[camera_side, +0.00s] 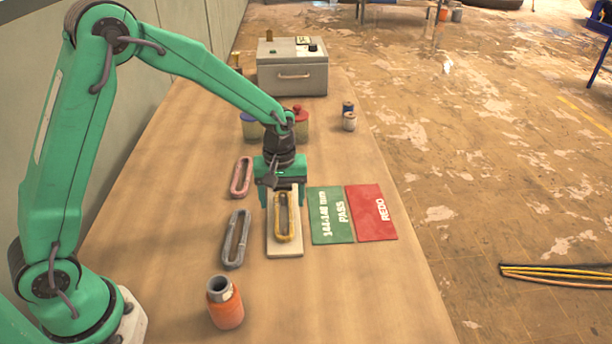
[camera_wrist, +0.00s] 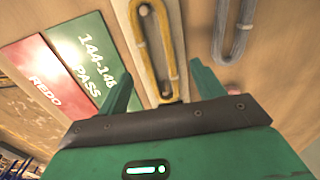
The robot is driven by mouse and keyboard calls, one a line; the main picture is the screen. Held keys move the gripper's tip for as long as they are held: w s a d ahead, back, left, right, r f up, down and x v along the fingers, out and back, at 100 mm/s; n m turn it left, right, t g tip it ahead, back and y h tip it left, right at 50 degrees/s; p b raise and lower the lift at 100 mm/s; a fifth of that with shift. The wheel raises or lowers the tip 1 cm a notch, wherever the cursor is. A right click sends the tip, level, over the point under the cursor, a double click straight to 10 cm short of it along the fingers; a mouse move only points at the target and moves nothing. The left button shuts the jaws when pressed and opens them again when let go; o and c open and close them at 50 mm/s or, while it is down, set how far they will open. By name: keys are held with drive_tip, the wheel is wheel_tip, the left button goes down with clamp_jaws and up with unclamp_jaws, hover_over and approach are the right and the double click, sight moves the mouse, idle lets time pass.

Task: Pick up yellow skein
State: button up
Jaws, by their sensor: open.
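The yellow skein (camera_side: 286,218) is a long narrow loop lying on a pale board (camera_side: 285,251) in the side view. It also shows in the wrist view (camera_wrist: 172,48), at the top middle, lying along the board. My gripper (camera_side: 282,199) is above the far end of the skein and board, pointing down. In the wrist view, its two fingers (camera_wrist: 160,90) are spread apart, one on each side of the board's near end, with nothing between them held. Whether the fingers touch the board cannot be told.
A grey skein (camera_side: 235,239) and a pink skein (camera_side: 241,177) lie left of the board. A green PASS card (camera_side: 331,228) and a red REDO card (camera_side: 371,212) lie to its right. An orange bottle (camera_side: 225,306) stands in front; a grey box (camera_side: 292,75) stands behind.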

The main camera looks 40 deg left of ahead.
sight(284, 218)
drive_tip(key=shift+f, duration=1.75)
drive_tip(key=c, duration=1.1)
drive_tip(key=shift+r, duration=0.1)
drive_tip(key=shift+r, duration=4.95)
